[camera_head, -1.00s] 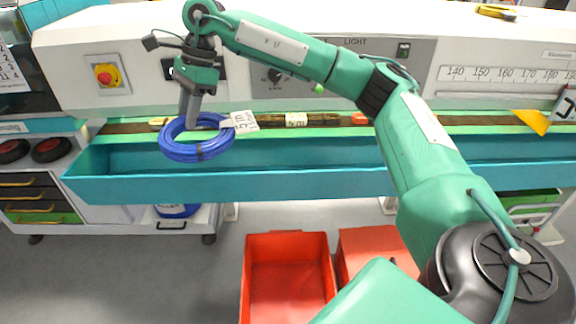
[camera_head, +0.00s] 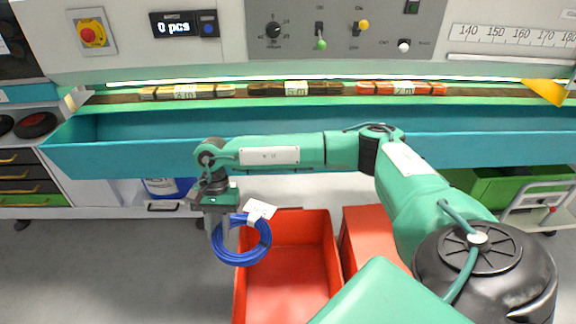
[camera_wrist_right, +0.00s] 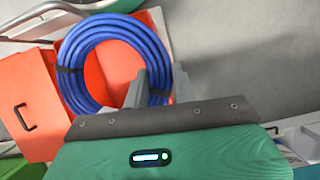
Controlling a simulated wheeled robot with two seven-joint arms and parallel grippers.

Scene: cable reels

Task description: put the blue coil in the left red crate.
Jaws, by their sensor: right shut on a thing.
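My right gripper (camera_head: 219,236) is shut on the blue coil (camera_head: 258,249), which has a white tag (camera_head: 260,209). The coil hangs below the gripper, in front of the upper left part of the left red crate (camera_head: 290,290) in the head view. The left red crate looks empty. In the right wrist view the blue coil (camera_wrist_right: 78,87) is held at its side between the fingers (camera_wrist_right: 153,90), with the red crate (camera_wrist_right: 100,82) showing through and behind it. The height of the coil over the crate is hard to tell. My left gripper is not in view.
A second red crate (camera_head: 372,245) stands to the right, partly hidden by my arm. The long teal trough (camera_head: 300,122) runs behind, under the machine panel. Drawers (camera_head: 28,186) stand at the left, and a green crate (camera_head: 505,188) at the right. The floor left of the crates is clear.

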